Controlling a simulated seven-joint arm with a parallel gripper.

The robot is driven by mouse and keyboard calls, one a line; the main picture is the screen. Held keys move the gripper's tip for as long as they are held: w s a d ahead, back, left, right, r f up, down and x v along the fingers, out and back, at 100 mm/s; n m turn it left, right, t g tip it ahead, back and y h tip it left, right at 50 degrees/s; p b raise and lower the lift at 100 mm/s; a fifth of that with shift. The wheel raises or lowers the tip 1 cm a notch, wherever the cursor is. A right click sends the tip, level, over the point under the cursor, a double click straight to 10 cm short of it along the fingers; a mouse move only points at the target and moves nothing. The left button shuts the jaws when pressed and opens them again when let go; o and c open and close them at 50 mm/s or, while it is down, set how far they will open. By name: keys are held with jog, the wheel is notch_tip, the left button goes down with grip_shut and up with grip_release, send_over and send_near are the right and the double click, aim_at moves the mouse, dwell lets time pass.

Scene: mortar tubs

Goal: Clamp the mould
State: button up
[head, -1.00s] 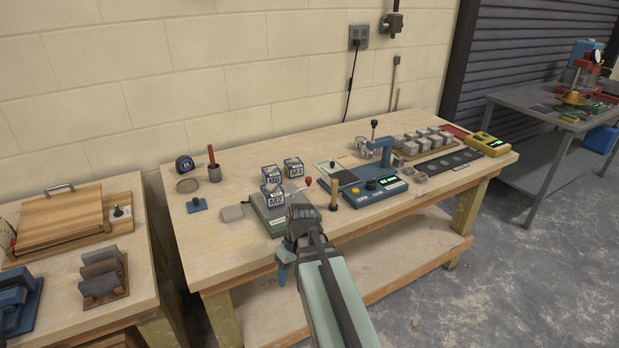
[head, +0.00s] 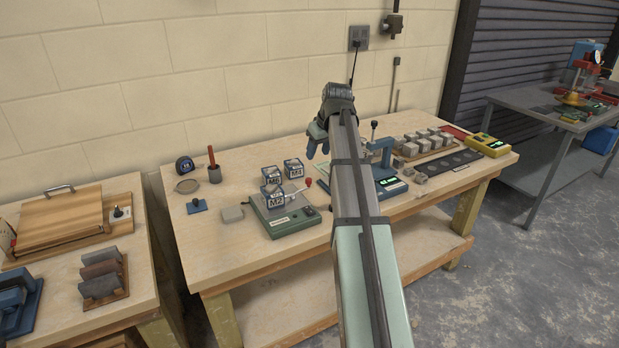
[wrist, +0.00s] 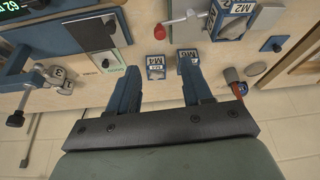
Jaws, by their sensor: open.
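The mould marked M2 (head: 278,200) stands on a green clamping base (head: 288,222) on the bench. It also shows at the top right of the wrist view (wrist: 232,20). A lever with a red knob (head: 308,182) rises at the base's right side; the knob also shows in the wrist view (wrist: 160,31). Two more moulds, M6 (head: 271,175) and M4 (wrist: 155,67), stand on the bench behind the base. My gripper (head: 317,137) is open and empty, raised above the back of the bench, right of the moulds. In the wrist view, M4 and M6 appear near its fingertips (wrist: 160,78).
A blue stand (head: 378,150) with a display is partly hidden by my arm. Grey cubes (head: 425,140) and a yellow meter (head: 489,144) are at the right.

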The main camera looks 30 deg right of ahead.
aim_at(309, 179)
jog(key=x, duration=1.3)
jog(key=shift+f, duration=0.3)
grip_shut()
